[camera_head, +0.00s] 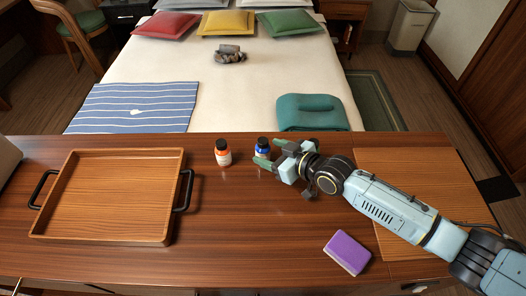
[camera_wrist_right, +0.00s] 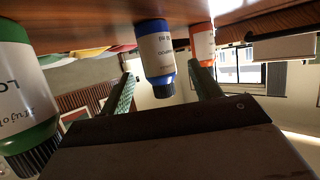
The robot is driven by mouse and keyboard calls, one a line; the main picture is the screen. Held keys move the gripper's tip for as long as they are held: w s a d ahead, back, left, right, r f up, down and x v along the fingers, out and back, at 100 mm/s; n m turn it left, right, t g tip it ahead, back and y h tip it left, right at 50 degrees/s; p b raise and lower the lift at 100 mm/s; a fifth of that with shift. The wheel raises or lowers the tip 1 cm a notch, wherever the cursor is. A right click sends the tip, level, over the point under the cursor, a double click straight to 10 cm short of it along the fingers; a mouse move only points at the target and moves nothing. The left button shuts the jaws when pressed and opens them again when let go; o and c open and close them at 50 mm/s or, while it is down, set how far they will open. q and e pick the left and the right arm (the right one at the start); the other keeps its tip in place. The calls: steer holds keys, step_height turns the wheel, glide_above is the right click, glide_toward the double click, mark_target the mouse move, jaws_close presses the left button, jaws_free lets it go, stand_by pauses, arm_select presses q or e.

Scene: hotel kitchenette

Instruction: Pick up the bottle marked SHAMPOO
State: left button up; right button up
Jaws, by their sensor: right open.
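A blue bottle (camera_head: 262,147) with a dark cap and white label stands on the wooden counter. An orange bottle (camera_head: 222,152) stands to its left. My right gripper (camera_head: 270,154) is open, its green fingers pointing at the blue bottle. In the upside-down right wrist view, the blue bottle (camera_wrist_right: 157,55) shows between the fingertips (camera_wrist_right: 163,78), with the orange bottle (camera_wrist_right: 202,42) behind the right finger. A green bottle (camera_wrist_right: 22,90) is close at the left, its label starting "LO". The blue label is too small to read surely. My left gripper is out of view.
A wooden tray (camera_head: 110,235) with black handles is empty at the left of the counter. A purple sponge-like block (camera_head: 347,252) lies at the front right, near a wooden board (camera_head: 425,185). A bed (camera_head: 232,100) stands behind the counter. The counter's front middle is clear.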

mark_target(269, 151)
steer(key=x, duration=0.3)
steer(key=shift+w+a+b, duration=0.15)
steer(key=shift+b, duration=0.15)
steer(key=c, duration=1.1)
